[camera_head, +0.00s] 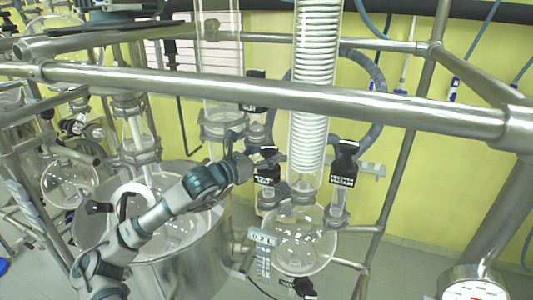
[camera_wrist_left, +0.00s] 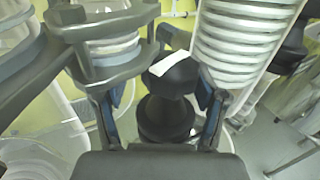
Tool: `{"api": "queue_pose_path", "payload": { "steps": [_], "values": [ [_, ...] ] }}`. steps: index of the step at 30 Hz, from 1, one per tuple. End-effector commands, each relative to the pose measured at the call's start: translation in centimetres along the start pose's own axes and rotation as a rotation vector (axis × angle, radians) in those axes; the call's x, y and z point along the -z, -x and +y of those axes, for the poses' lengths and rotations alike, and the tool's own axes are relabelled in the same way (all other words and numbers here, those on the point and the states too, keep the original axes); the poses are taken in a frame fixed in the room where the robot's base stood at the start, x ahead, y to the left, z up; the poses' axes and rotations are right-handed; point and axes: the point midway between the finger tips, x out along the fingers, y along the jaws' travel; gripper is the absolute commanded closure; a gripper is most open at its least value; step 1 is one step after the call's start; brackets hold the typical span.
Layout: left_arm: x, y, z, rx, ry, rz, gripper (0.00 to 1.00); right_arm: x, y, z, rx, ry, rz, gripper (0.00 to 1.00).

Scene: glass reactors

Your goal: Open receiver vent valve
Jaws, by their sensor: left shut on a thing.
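The receiver vent valve has a black knob (camera_head: 268,152) with a dark labelled body (camera_head: 268,181) below it, above the round glass receiver flask (camera_head: 302,243). My left gripper (camera_head: 256,162) reaches in from the left at the knob. In the left wrist view the black knob (camera_wrist_left: 174,76) with a white stripe sits between the two fingers of my left gripper (camera_wrist_left: 158,98). The gripper is shut on the knob; the exact contact is partly hidden. I cannot read how far the valve is turned. My right gripper is not in view.
A steel rail (camera_head: 270,92) crosses in front of the glassware. The coiled condenser (camera_head: 316,80) stands just right of the valve, and a second black valve labelled vacuum (camera_head: 344,160) is beside it. A steel vessel (camera_head: 185,265) stands below my left arm.

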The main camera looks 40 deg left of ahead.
Motion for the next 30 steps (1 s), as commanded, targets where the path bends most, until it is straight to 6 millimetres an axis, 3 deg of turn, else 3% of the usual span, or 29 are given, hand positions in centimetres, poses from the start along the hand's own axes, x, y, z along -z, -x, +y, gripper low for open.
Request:
{"api": "queue_pose_path", "payload": {
  "steps": [1,3,6,15,30],
  "values": [
    [0.0,0.0,0.0,-0.004,-0.002,0.002,0.53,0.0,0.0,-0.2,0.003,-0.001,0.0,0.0],
    [0.1,0.0,-0.1,-0.005,-0.002,0.004,0.71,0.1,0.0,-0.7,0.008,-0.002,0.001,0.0],
    [0.0,0.1,-0.2,-0.008,-0.003,0.005,0.84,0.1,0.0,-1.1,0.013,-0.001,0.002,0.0],
    [-0.2,0.1,-0.1,-0.004,-0.003,-0.001,0.84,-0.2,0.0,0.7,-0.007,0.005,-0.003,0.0],
    [-0.3,0.1,0.0,-0.012,-0.002,-0.005,0.84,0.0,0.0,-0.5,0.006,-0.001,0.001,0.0]
  ]
}}
